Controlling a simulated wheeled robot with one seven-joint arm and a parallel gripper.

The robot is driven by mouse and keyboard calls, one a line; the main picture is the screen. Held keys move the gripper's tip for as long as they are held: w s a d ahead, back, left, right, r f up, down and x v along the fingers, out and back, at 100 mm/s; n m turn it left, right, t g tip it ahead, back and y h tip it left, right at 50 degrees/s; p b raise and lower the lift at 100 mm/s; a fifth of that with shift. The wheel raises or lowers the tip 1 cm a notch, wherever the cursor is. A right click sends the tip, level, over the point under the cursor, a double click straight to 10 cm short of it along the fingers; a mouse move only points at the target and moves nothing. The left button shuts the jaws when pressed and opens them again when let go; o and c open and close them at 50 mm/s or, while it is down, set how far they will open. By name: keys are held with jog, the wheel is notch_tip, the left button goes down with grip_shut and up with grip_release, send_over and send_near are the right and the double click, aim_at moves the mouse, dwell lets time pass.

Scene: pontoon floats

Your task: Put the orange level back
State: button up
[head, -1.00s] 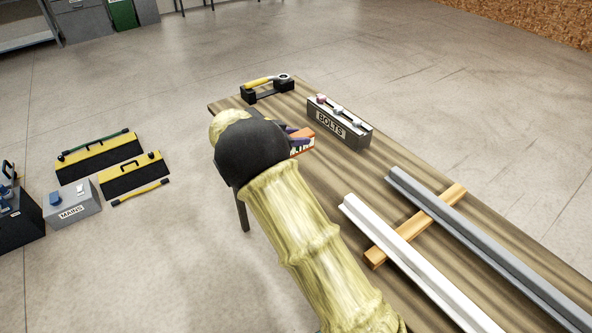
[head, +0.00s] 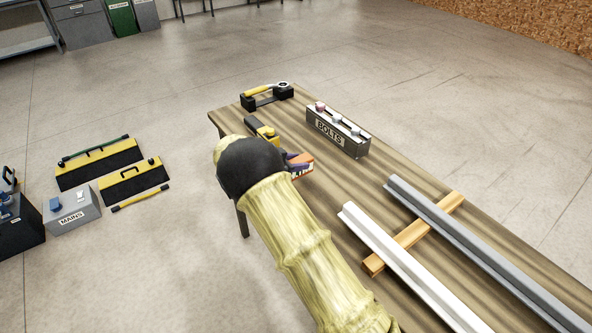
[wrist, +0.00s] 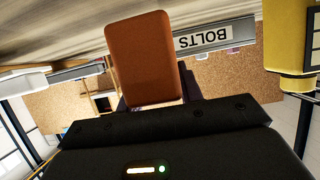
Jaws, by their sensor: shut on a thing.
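The orange level (head: 303,168) shows only in part in the head view, as an orange end with a pale side, over the wooden bench. In the wrist view its flat orange end (wrist: 143,55) fills the upper middle. My gripper (head: 293,160) is shut on it; its dark purple fingers show beside the level. My wrist and arm hide the rest of the level in the head view. I cannot tell whether the level touches the bench top.
A yellow-and-black item (head: 262,131) stands close behind my wrist. The grey BOLTS box (head: 350,146) and a black holder with a yellow-handled wrench (head: 266,90) stand farther back. White (head: 405,262) and grey (head: 480,245) rails lie across a wooden strip (head: 412,234) at the front right.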

jog(key=shift+f+p, duration=0.4)
jog(key=shift+f, duration=1.45)
jog(key=o, duration=1.2)
jog(key=shift+c, duration=0.2)
jog(key=shift+a, duration=0.1)
jog(key=b+v, duration=0.2)
jog(key=v, duration=1)
jog(key=shift+d, duration=0.2)
